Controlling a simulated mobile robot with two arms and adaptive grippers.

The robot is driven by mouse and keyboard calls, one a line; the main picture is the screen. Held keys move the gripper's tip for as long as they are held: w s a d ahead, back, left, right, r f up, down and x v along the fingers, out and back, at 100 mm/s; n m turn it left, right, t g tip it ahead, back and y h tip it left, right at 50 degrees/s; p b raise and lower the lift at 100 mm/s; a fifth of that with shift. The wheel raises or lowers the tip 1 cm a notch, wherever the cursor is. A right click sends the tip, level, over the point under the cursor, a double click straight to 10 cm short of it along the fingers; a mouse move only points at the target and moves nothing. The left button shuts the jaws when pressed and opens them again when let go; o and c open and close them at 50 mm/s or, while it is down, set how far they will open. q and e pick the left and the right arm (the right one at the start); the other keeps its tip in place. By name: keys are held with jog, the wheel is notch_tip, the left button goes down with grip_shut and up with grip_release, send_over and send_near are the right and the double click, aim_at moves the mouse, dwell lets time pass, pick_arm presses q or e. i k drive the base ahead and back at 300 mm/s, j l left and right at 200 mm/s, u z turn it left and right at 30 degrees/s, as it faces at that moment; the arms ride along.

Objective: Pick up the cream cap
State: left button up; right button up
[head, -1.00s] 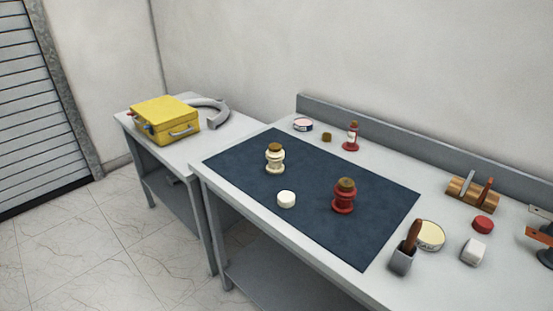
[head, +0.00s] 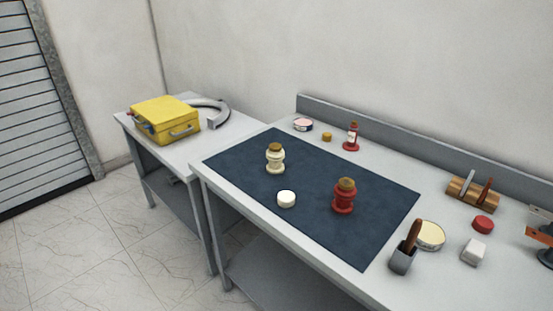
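The cream cap (head: 286,199) is a small, round, pale piece lying on the dark blue mat (head: 310,230) near its front edge. A cream bushing (head: 275,160) with a brownish top stands upright on the mat behind the cap. A red bushing (head: 344,197) with a similar brownish top stands on the mat to the right of the cap. Neither of my grippers shows in the head view.
A grey cup with a brown-handled tool (head: 402,259), a round tin (head: 429,235), a white block (head: 474,251) and a red cap (head: 483,224) stand right of the mat. A wooden holder (head: 472,191) is behind them. A yellow case (head: 165,120) sits on the left table.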

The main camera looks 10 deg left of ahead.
aim_at(286, 199)
jog(key=i+j+z, duration=0.2)
jog(key=j, duration=0.25)
jog(key=i+j+z, duration=0.15)
jog(key=j, duration=0.3)
jog(key=i+j+z, duration=0.2)
jog(key=j, duration=0.3)
jog(key=i+j+z, duration=0.15)
jog(key=j, duration=0.35)
jog(key=i+j+z, duration=0.2)
jog(key=j, duration=0.35)
jog(key=j+z, duration=0.15)
jog(key=j, duration=0.4)
